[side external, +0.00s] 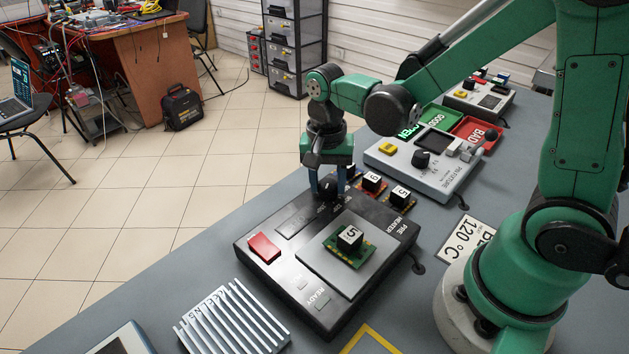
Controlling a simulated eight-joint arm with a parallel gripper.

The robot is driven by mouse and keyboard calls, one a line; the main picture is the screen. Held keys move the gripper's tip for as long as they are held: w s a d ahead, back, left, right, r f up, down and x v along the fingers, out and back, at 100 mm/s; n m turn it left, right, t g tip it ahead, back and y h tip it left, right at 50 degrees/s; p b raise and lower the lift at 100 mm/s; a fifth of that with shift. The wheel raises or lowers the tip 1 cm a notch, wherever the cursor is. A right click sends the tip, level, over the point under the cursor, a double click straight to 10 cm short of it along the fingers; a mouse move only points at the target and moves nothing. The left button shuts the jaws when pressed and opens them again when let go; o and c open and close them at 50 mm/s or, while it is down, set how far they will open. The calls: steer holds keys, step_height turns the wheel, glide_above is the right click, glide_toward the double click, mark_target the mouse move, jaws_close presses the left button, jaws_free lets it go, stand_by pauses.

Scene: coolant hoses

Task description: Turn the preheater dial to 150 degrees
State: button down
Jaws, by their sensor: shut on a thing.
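The black preheater (285,262) lies on the grey bench, marked "PRE HEATER" and "READY". It has a red switch (264,247) and a grey heating plate (318,272). Its black dial (328,187) is at the far end. My gripper (328,189) points down over that end, its blue fingers shut on the dial. The fingers partly cover the dial, and its pointer and degree marks cannot be read. A green board (350,256) with a cube marked 5 sits on the heating plate.
Small boards with numbered cubes (396,199) stand just behind the preheater. A grey fixture box (425,165) with a knob is beyond them, near green and red trays (473,130). A finned cooling rack (228,320) is in front. A "120 °C" sign (465,238) lies right.

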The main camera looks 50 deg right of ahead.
mark_target(326, 183)
steer(key=shift+m, duration=0.3)
steer(key=shift+c, duration=1.9)
jaws_free()
steer(key=shift+w+r, duration=0.1)
steer(key=shift+r, duration=2.7)
